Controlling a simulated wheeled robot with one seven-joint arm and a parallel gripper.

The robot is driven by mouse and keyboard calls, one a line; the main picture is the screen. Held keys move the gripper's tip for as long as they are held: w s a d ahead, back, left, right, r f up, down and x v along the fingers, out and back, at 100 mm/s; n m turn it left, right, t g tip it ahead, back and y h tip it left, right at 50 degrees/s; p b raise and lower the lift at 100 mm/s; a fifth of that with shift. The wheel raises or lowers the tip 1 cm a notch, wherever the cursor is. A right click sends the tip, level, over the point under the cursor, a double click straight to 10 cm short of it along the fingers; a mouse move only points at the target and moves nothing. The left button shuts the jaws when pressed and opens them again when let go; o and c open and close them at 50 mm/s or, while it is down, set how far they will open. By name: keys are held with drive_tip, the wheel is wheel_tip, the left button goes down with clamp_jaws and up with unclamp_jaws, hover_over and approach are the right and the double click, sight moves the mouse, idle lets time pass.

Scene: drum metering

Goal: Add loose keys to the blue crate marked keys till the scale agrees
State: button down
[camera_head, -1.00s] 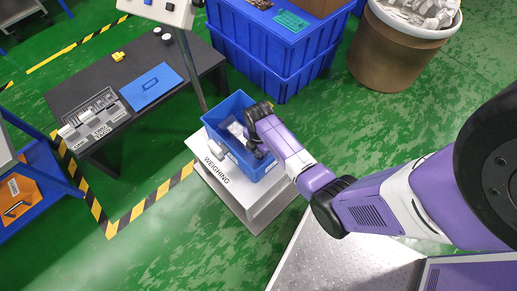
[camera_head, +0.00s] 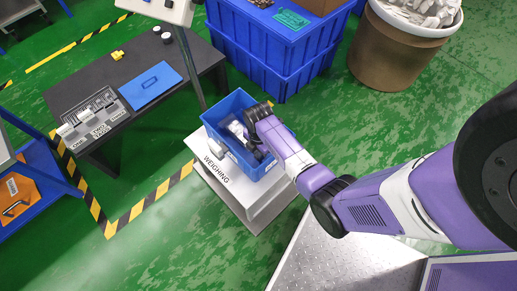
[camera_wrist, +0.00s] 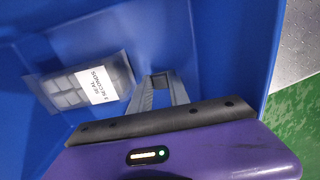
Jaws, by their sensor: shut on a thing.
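A blue crate (camera_head: 213,126) stands on the white scale marked WEIGHING (camera_head: 215,171). My gripper (camera_head: 244,141) reaches down into the crate. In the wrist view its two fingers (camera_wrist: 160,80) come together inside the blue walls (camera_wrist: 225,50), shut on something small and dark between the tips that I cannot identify. A clear packet of grey pieces (camera_wrist: 75,88), with a white label (camera_wrist: 97,85) that seems to read SECONDS, lies left of the fingers, apart from them. No keys mark is readable on the crate, and my wrist hides part of its inside.
A dark table (camera_head: 90,72) at the left holds a blue flat piece (camera_head: 151,87), a yellow item (camera_head: 118,56) and labelled grey holders. Stacked blue bins (camera_head: 265,75) and a brown tub (camera_head: 395,60) stand behind. A post (camera_head: 190,70) rises beside the scale.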

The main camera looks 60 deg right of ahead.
drive_tip(key=shift+f+b, duration=0.5)
drive_tip(key=shift+f, duration=0.3)
idle(0.4)
drive_tip(key=c, duration=1.1)
unclamp_jaws()
drive_tip(key=shift+c, duration=0.2)
wheel_tip(320, 180, up, 8)
drive_tip(key=shift+f+p, duration=0.1)
drive_tip(key=shift+p, duration=0.75)
